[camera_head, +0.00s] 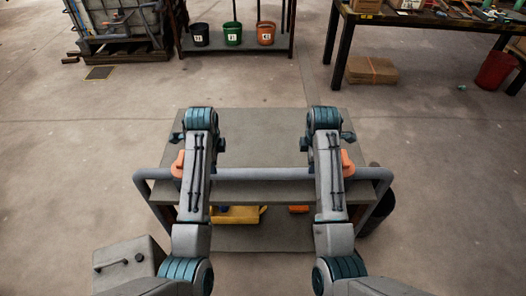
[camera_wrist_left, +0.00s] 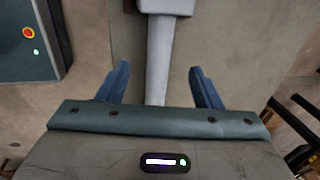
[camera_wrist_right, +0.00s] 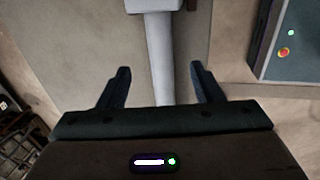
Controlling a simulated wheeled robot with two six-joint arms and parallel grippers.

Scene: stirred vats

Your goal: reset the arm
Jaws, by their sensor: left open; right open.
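My left gripper (camera_wrist_left: 158,74) is open in the left wrist view, its two dark blue fingers apart with nothing gripped between them. My right gripper (camera_wrist_right: 158,74) is open in the right wrist view, also empty. A grey bar shows beyond the fingers in each wrist view, and I cannot tell its distance. In the head view both my arms reach forward side by side over a grey trolley (camera_head: 262,135). There the grippers are mostly hidden by the arm links.
The trolley has a push rail (camera_head: 262,174) and a lower shelf with a yellow thing (camera_head: 237,214). A dark bin (camera_head: 378,215) stands at its right. Black, green (camera_head: 232,33) and orange buckets stand at the back. A worktable (camera_head: 430,20) and red bucket (camera_head: 494,70) are back right.

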